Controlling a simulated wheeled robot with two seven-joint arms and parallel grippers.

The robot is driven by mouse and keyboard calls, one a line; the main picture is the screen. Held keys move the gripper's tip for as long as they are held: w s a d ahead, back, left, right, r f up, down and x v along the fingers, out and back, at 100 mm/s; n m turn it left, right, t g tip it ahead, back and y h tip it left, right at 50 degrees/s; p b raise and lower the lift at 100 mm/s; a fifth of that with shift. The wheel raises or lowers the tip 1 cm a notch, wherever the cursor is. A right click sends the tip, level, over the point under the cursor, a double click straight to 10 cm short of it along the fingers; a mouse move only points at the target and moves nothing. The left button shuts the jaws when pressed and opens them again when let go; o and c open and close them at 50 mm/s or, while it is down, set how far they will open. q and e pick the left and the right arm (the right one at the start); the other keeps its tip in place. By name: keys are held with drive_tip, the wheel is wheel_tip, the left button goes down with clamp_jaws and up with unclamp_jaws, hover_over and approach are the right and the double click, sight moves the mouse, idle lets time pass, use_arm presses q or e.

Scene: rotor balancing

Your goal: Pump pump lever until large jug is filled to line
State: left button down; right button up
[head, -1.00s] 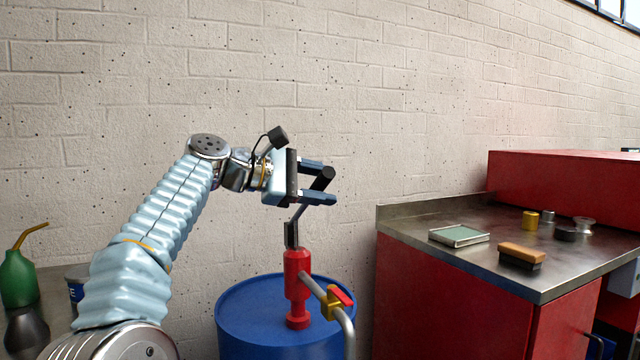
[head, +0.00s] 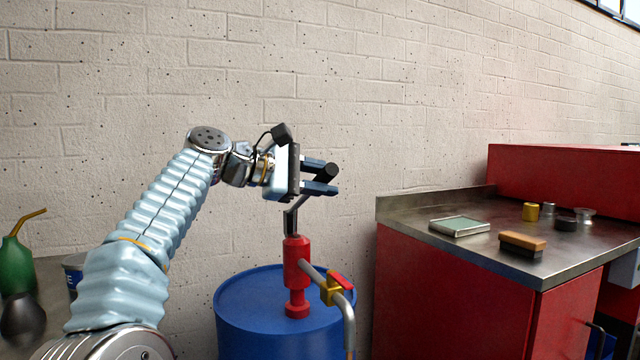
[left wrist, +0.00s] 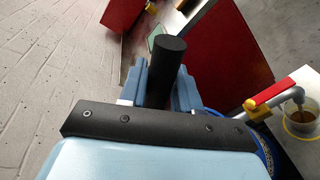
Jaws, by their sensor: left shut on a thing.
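The pump lever (head: 301,205) rises from the red pump (head: 297,262) on the blue drum and ends in a black grip. My left gripper (head: 328,179) is shut on that black grip, which also shows between the fingers in the left wrist view (left wrist: 166,68). A spout pipe (head: 347,312) with a yellow valve and red handle (head: 331,290) runs down to the right. In the left wrist view, a clear jug (left wrist: 302,118) with brown liquid and a yellow band stands under the spout. Its fill line cannot be made out clearly. My right gripper is not in view.
The blue drum (head: 240,318) stands before a brick wall. On the right, a metal-topped red bench (head: 400,212) holds a tray (head: 459,226), a brush (head: 522,244) and small metal pieces. A green oil can (head: 15,268) stands at left.

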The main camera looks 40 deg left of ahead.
use_arm(q)
drive_tip(key=f, duration=0.1)
drive_tip(key=d+f+b, duration=0.1)
drive_tip(key=f+m+b, duration=0.1)
drive_tip(key=shift+s+d, duration=0.15)
drive_tip(key=shift+s, duration=0.15)
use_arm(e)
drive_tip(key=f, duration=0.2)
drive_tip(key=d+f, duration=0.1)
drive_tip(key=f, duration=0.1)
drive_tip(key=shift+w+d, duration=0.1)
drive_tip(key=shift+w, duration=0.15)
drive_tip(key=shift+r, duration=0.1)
use_arm(q)
drive_tip(key=c, duration=0.9)
unclamp_jaws()
drive_tip(key=shift+r, duration=0.1)
drive_tip(key=v, duration=1.4)
drive_tip(key=shift+d, duration=0.25)
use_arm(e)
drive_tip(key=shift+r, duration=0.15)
